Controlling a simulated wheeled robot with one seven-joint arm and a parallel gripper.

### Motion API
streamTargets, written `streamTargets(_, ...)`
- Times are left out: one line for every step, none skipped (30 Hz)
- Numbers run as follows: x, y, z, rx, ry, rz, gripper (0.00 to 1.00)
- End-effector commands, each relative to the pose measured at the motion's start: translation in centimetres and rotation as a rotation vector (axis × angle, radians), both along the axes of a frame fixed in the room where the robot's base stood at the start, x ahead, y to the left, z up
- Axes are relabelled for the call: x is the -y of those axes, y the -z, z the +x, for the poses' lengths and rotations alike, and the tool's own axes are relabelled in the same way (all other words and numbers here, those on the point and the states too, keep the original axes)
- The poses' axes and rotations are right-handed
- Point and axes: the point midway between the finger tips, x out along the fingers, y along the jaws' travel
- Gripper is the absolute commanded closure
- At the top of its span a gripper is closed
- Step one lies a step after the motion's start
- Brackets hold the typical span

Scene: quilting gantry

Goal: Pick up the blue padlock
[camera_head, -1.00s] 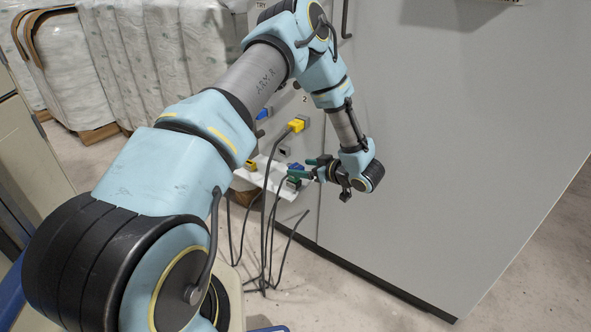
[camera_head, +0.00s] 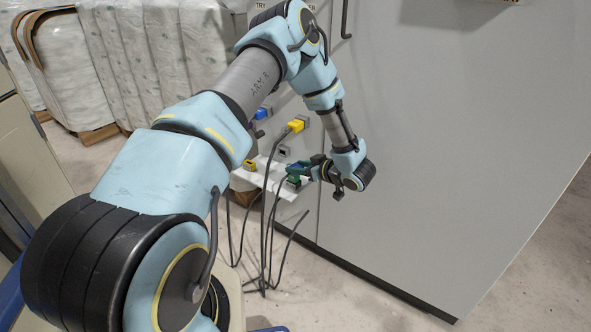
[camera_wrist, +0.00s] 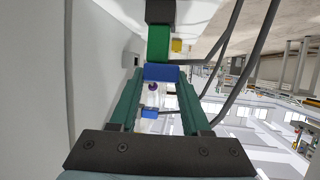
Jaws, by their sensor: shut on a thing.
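The blue padlock (camera_wrist: 160,73) sits between the tips of the two green fingers in the wrist view. My gripper (camera_wrist: 159,84) is shut on it. In the head view my gripper (camera_head: 302,171) is at the right end of the small white shelf (camera_head: 272,186), by the cabinet front. The padlock is mostly hidden behind the fingers there. A green block with a dark end (camera_wrist: 159,42) is just beyond the padlock in the wrist view. I cannot tell whether they touch.
A yellow padlock-like block (camera_head: 249,165) is on the shelf's left part. A yellow plug (camera_head: 296,126) and a blue plug (camera_head: 262,113) are on the panel above. Black cables (camera_head: 265,225) hang in front of the shelf. The grey cabinet face (camera_head: 450,150) fills the right.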

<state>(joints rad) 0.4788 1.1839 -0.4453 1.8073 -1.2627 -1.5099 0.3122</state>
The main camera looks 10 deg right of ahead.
Motion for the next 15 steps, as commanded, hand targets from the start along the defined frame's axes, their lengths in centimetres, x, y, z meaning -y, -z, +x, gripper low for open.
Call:
streamTargets(0.01,-0.01,0.00,0.000,0.000,0.000,0.84)
streamTargets(0.01,-0.01,0.00,0.000,0.000,0.000,0.87)
streamTargets(0.01,-0.01,0.00,0.000,0.000,0.000,0.92)
streamTargets(0.01,-0.01,0.00,0.000,0.000,0.000,0.95)
streamTargets(0.01,-0.01,0.00,0.000,0.000,0.000,0.98)
streamTargets(0.01,-0.01,0.00,0.000,0.000,0.000,1.00)
streamTargets(0.01,-0.01,0.00,0.000,0.000,0.000,1.00)
streamTargets(0.01,-0.01,0.00,0.000,0.000,0.000,1.00)
streamTargets(0.01,-0.03,0.01,0.000,0.000,0.000,1.00)
streamTargets(0.01,-0.03,0.01,0.000,0.000,0.000,1.00)
streamTargets(0.02,-0.03,0.01,0.000,0.000,0.000,1.00)
streamTargets(0.02,-0.03,0.01,0.000,0.000,0.000,1.00)
streamTargets(0.01,-0.03,0.01,0.001,0.000,0.001,1.00)
streamTargets(0.01,-0.03,0.01,0.001,0.000,0.001,1.00)
streamTargets(0.01,-0.05,0.01,0.001,0.000,0.001,1.00)
